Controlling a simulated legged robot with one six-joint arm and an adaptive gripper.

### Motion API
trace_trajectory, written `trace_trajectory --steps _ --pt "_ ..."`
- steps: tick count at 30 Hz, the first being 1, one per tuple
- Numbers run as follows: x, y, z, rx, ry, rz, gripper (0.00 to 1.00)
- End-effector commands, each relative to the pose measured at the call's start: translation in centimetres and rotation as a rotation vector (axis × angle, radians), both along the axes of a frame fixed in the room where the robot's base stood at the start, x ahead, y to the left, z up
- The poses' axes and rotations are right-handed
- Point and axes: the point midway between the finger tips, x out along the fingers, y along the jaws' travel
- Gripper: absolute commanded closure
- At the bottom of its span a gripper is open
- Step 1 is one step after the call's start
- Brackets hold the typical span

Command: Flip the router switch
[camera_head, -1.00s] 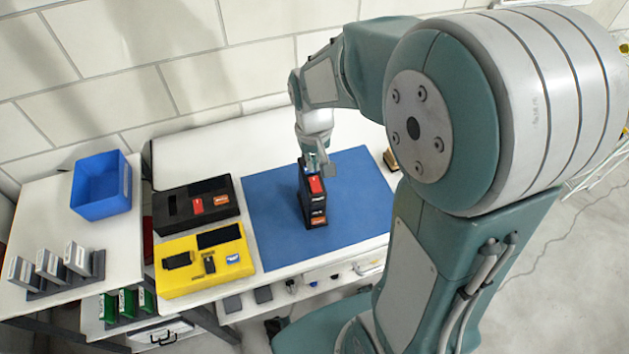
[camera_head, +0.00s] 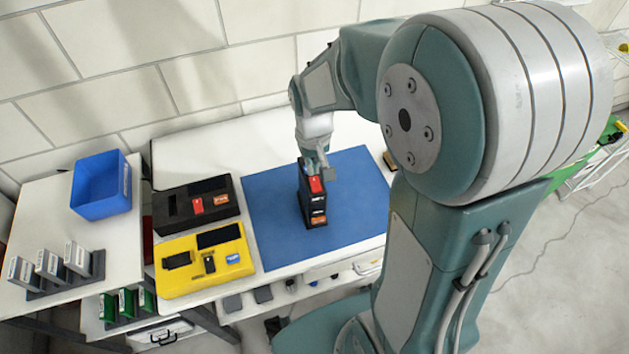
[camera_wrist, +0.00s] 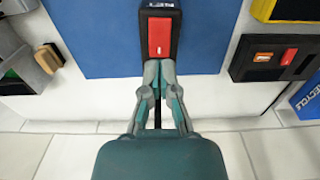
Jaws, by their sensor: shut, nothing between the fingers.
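The router (camera_head: 312,205) is a black upright box on the blue mat (camera_head: 270,215), with a red switch (camera_head: 316,185) on its top and an orange patch low on its front. In the wrist view the red switch (camera_wrist: 161,36) lies just ahead of my fingertips. My gripper (camera_head: 318,168) is shut and empty, right at the switch's wall-side end. In the wrist view my gripper (camera_wrist: 160,66) has its tips at or very near the switch edge; I cannot tell whether they touch. The part of the router below my fingers is hidden.
A black panel (camera_head: 180,222) with a red piece and a yellow panel (camera_head: 175,280) stand left of the mat. A blue bin (camera_head: 103,184) and grey holders (camera_head: 62,288) are on the left table. The mat around the router is clear.

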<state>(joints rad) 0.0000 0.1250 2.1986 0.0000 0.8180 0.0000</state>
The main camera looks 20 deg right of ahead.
Motion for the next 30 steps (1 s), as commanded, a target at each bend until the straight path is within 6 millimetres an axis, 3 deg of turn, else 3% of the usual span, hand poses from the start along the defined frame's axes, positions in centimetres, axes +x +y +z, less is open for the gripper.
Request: trace_trajectory --steps 30 --pt "0.00 0.00 -0.58 0.000 0.000 0.000 1.00"
